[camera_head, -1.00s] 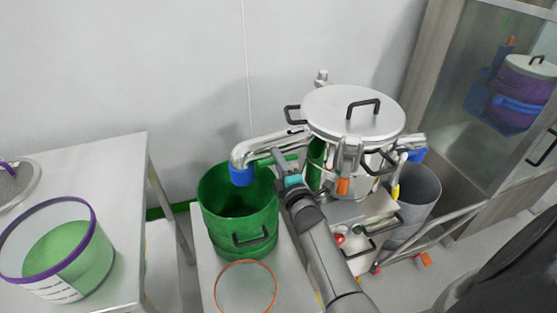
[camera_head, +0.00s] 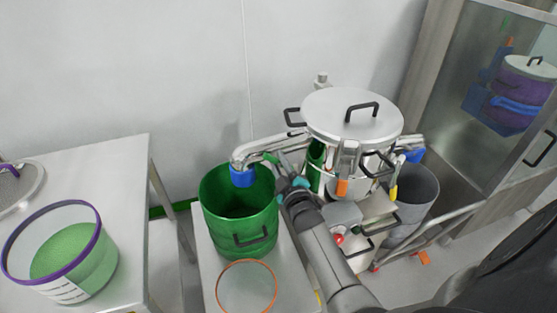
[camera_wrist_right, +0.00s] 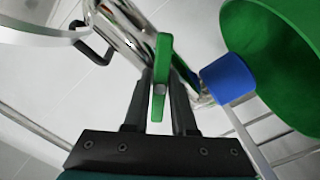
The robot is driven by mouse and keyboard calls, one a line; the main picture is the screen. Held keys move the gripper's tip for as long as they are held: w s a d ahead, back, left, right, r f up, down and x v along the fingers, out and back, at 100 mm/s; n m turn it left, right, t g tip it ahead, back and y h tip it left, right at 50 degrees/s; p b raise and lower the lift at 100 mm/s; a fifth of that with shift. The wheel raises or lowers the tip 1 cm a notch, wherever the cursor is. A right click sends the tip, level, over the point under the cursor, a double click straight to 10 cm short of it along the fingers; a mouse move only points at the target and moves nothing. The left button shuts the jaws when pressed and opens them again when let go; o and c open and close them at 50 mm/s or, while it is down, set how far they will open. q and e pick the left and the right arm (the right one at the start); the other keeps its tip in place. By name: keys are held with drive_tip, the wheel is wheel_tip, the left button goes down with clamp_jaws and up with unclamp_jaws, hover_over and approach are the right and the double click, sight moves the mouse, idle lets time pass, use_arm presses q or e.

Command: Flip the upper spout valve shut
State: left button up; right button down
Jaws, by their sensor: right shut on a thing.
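The upper spout (camera_head: 262,146) is a shiny steel pipe that leaves the left side of the lidded steel vessel (camera_head: 345,115). It ends in a blue collar (camera_head: 242,177) over a green bin. Its green valve lever (camera_head: 271,158) shows just below the pipe, tilted and partly hidden by my gripper. In the right wrist view the green lever (camera_wrist_right: 162,65) stands between the two fingers. My right gripper (camera_head: 284,167) is shut on this lever, and its arm reaches up from below. My left gripper is not in view.
The open green bin (camera_head: 240,210) stands under the spout on a steel stand, with an orange-rimmed sieve (camera_head: 247,287) in front. A purple-rimmed tub (camera_head: 60,250) sits on the left table. A grey bin (camera_head: 415,195) and a glass cabinet (camera_head: 465,90) stand at right.

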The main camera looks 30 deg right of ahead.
drive_tip(key=m+p, duration=0.1)
drive_tip(key=m, duration=0.3)
drive_tip(key=shift+m, duration=0.4)
drive_tip(key=m, duration=0.4)
drive_tip(key=shift+m+p, duration=0.3)
drive_tip(key=shift+p, duration=0.05)
drive_tip(key=c, duration=0.7)
unclamp_jaws()
drive_tip(key=shift+s, duration=0.15)
drive_tip(key=p+v, duration=0.3)
drive_tip(key=v, duration=1.2)
